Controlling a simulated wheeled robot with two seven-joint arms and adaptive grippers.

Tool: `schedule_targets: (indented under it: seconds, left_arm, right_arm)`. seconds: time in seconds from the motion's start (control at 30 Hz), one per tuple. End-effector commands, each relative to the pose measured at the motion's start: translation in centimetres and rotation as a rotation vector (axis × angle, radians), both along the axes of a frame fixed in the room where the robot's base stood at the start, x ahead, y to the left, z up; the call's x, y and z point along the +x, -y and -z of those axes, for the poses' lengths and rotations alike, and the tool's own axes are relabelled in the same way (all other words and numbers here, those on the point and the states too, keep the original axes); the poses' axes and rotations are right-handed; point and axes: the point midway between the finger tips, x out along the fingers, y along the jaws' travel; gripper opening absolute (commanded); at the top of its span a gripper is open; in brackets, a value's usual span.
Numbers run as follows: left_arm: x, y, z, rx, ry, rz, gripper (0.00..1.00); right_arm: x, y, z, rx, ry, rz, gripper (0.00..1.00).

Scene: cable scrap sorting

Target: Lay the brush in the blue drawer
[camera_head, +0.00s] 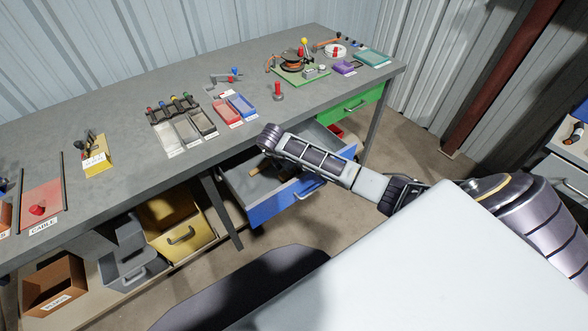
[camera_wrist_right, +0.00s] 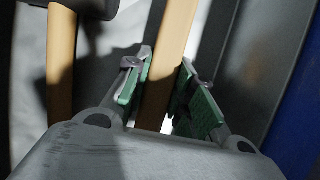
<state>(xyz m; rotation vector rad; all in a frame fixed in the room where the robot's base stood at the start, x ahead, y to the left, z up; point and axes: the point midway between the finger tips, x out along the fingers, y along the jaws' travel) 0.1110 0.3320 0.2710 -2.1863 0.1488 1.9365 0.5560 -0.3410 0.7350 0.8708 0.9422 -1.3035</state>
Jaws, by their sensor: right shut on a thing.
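The blue drawer (camera_head: 272,208) is pulled out under the bench, open at the top. My right arm reaches over it. My right gripper (camera_wrist_right: 167,62) points down inside the drawer and is shut on a wooden handle (camera_wrist_right: 172,40), taken to be the brush's; the brush's head is out of view. In the head view my wrist hides most of the gripper and the handle. The drawer's blue front also shows at the right edge of the wrist view (camera_wrist_right: 299,125). My left gripper is not in view.
A tool with a wooden handle (camera_wrist_right: 61,65) and dark head lies left of the gripper in the wrist view. The bench top (camera_head: 190,85) above carries trays and parts. A yellow bin (camera_head: 180,238) stands below.

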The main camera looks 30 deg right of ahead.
Motion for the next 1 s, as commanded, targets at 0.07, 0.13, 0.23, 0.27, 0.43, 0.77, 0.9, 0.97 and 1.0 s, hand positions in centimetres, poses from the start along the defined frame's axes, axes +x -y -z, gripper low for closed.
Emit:
schedule_targets:
  seconds: [0.07, 0.13, 0.23, 0.27, 0.43, 0.77, 0.9, 0.97, 1.0]
  left_arm:
    - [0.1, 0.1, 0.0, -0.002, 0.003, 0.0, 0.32]
    - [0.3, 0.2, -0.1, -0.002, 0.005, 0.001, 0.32]
    - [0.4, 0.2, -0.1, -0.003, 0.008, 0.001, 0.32]
    - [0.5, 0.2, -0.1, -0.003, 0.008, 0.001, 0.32]
    - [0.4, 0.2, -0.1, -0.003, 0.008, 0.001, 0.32]
    - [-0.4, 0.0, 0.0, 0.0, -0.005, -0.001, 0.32]
    - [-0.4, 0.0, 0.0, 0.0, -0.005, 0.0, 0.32]
    - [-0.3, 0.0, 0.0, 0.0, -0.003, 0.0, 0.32]
    - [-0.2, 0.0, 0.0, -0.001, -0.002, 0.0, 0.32]
  right_arm:
    - [0.0, 0.0, 0.0, 0.0, 0.0, 0.0, 0.32]
    - [0.0, 0.0, 0.0, 0.0, 0.0, 0.0, 0.41]
    - [0.0, 0.0, 0.0, 0.0, 0.0, 0.0, 0.46]
    - [0.0, 0.0, 0.0, 0.0, 0.0, 0.0, 0.46]
    - [0.0, 0.0, 0.0, 0.0, 0.0, 0.0, 0.46]
    - [0.1, -0.3, -0.9, 0.001, 0.003, -0.001, 0.46]
    - [0.0, -0.9, -2.4, 0.001, 0.003, -0.002, 0.46]
    - [0.0, -1.2, -3.1, 0.0, 0.002, -0.002, 0.46]
    - [0.0, -1.5, -3.7, 0.0, 0.003, -0.002, 0.46]
